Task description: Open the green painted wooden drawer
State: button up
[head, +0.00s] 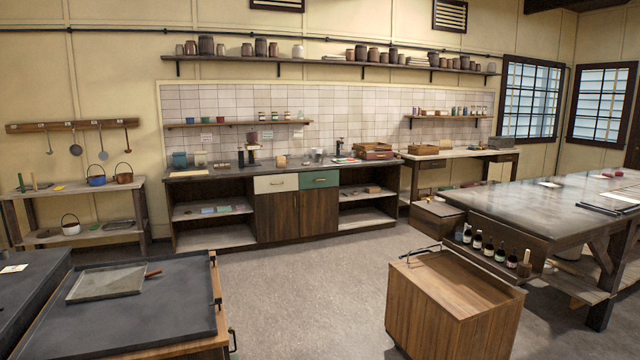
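The green painted wooden drawer (319,180) is in the head view, in the long counter against the back wall. Its front looks flush with the cabinet, so it appears closed. A small handle shows at the middle of its front. A cream drawer (276,184) sits directly to its left, and brown wooden cabinet doors (297,215) are below. My gripper is not in view. The counter stands across the room, well away from the camera.
A wooden cart (455,310) stands front right, beside a large dark-topped table (560,205). A dark-topped bench (130,308) fills the front left. The grey floor (310,285) between them is clear up to the counter. Bottles (488,246) line the table's side shelf.

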aim_at(307, 180)
jog(key=z, duration=0.15)
jog(key=i, duration=5.35)
